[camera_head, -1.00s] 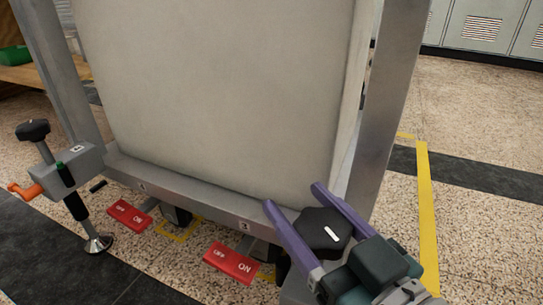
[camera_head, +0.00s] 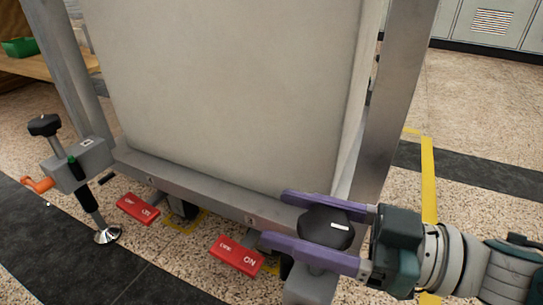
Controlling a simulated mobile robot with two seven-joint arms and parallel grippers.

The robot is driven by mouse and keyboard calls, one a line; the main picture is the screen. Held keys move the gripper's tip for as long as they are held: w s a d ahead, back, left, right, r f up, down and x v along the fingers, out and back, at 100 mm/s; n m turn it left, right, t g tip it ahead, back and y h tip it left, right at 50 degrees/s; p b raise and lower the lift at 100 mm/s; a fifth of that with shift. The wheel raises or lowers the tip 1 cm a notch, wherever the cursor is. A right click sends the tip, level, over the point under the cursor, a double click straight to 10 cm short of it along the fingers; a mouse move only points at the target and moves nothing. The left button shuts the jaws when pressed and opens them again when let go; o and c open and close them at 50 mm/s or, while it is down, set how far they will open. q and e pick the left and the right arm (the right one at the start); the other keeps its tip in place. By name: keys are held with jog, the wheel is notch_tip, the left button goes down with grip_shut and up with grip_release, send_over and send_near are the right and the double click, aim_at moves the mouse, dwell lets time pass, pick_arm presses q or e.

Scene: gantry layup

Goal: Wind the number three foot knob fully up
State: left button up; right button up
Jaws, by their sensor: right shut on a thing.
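The number three foot knob (camera_head: 322,232) is a black lobed knob with a white mark, at the lower right corner of the gantry frame. It sits above a grey foot block (camera_head: 312,287). My right gripper (camera_head: 278,219) comes in from the right, with one purple finger on each side of the knob, shut on it. The white mark lies nearly level in the picture. A label reading 3 (camera_head: 250,220) is on the frame's lower rail. The foot below the block is hidden. My left gripper is not in view.
Two red ON/OFF pedals (camera_head: 138,208) (camera_head: 237,255) stick out below the rail. The large pale panel (camera_head: 230,90) fills the frame. Speckled floor is free at the right.

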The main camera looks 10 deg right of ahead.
aim_at(352, 232)
jog(key=shift+s+a+n+g+y+b, duration=0.1)
jog(key=shift+s+n+g+y+b, duration=0.1)
jog(key=shift+n+g+y+b, duration=0.75)
jog(key=shift+g+h, duration=0.25)
jog(key=shift+g, duration=0.4)
jog(key=o, duration=1.4)
jog(key=shift+s, duration=0.1)
jog(key=shift+s+d+p, duration=0.1)
jog(key=shift+d+p, duration=0.3)
jog(key=p+v, duration=0.1)
jog(key=v, duration=0.8)
